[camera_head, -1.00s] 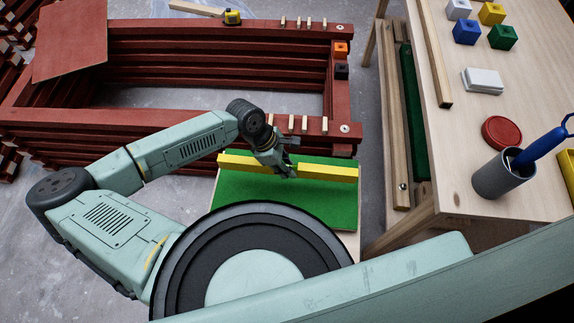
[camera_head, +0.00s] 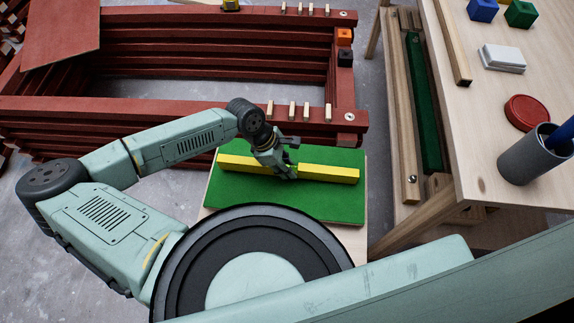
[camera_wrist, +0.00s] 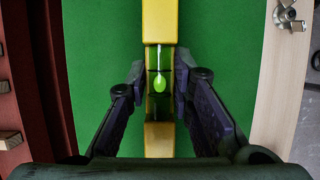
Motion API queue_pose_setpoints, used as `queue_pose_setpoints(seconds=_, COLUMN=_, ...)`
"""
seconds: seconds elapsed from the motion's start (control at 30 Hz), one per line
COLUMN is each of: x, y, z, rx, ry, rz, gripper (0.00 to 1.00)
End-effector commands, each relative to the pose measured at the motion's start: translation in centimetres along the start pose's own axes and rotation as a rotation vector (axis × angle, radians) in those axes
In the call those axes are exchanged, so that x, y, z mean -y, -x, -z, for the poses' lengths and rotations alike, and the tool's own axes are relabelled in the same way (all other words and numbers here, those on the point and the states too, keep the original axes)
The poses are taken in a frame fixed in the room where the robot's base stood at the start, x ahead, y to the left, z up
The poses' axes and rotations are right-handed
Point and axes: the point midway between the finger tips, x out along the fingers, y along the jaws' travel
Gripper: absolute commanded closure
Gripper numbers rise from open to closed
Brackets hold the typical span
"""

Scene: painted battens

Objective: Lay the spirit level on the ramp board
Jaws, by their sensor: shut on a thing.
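The spirit level (camera_head: 328,174) is a long yellow bar with a green vial, seen close up in the wrist view (camera_wrist: 160,22). My gripper (camera_head: 285,171) is shut on it around the middle, with a finger on each side of the vial (camera_wrist: 158,82). The ramp board (camera_head: 285,205) has a green face and a pale wooden edge; it also fills the background of the wrist view (camera_wrist: 220,50). The level runs lengthwise over the board's upper half, roughly along its long side. I cannot tell whether it touches the board. My gripper hides the level's middle in the head view.
A stack of dark red battens (camera_head: 200,105) stands behind the board, with small pale pegs on top. A wooden table (camera_head: 480,120) at the right carries a white block, a red disc (camera_head: 527,112) and a grey cup (camera_head: 530,160). Grey floor shows left of the board.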

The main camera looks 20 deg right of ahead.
Motion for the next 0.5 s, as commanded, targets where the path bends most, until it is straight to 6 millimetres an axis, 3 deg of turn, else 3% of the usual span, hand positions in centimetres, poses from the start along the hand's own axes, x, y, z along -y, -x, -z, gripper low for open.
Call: queue_pose_setpoints(seconds=0.5, x=-0.01, y=-0.22, z=0.06, rx=0.001, ry=0.0, rz=0.0, gripper=1.0)
